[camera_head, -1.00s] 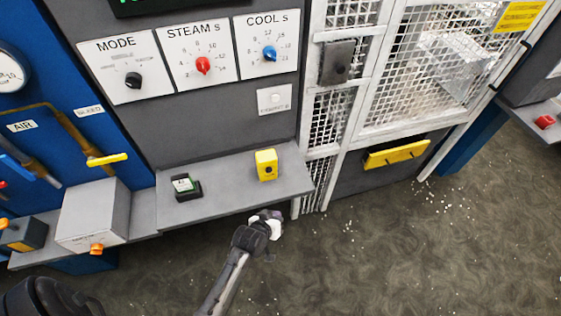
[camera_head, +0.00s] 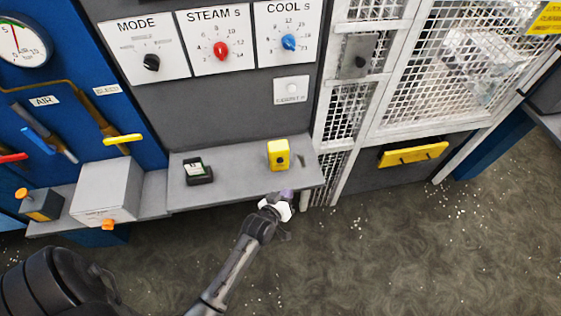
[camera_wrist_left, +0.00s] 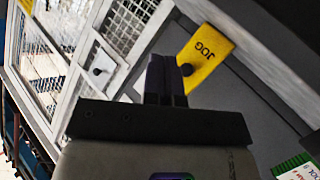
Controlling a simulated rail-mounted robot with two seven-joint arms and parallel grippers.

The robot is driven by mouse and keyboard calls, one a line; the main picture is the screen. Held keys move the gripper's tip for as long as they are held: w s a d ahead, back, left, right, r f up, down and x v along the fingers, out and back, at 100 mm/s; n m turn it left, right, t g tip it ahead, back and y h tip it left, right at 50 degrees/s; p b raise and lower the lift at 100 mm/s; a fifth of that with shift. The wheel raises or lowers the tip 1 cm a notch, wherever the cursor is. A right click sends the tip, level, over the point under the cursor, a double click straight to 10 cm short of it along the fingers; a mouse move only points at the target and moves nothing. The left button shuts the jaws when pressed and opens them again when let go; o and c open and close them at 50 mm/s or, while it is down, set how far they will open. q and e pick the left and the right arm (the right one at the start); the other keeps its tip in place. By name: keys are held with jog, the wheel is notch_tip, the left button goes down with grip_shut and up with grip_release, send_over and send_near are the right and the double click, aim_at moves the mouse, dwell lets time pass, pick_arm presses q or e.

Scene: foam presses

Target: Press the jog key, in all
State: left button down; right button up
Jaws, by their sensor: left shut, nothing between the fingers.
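The jog key is a yellow block (camera_head: 278,154) with a dark round button, standing on the grey shelf below the dial panel. In the left wrist view the yellow block (camera_wrist_left: 209,57) reads JOG, and its dark button (camera_wrist_left: 187,69) shows just right of my fingertips. My left gripper (camera_head: 287,194) is shut and empty at the front edge of the shelf, in front of and below the block in the head view. In the wrist view its dark fingers (camera_wrist_left: 163,62) are together and overlap the block's lower left edge; contact cannot be told. My right gripper is not in view.
A dark holder with a green and white piece (camera_head: 197,171) stands left on the shelf (camera_head: 235,174). A grey box (camera_head: 106,190) with an orange knob is farther left. The floor in front is open.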

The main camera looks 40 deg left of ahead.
aim_at(280, 161)
pick_arm(q)
jog(key=w+a+b, duration=0.1)
jog(key=w+a, duration=0.1)
jog(key=a, duration=0.1)
jog(key=w+a+b, duration=0.1)
jog(key=a, duration=0.1)
jog(key=shift+w+a+b, duration=0.15)
jog(key=shift+w+b, duration=0.2)
jog(key=shift+w+a, duration=0.65)
jog(key=shift+a, duration=0.2)
dwell(0.8)
jog(key=shift+w+a, duration=0.1)
jog(key=shift+a, duration=0.05)
dwell(0.5)
jog(key=shift+w+a, duration=0.2)
jog(key=shift+a, duration=0.05)
dwell(0.6)
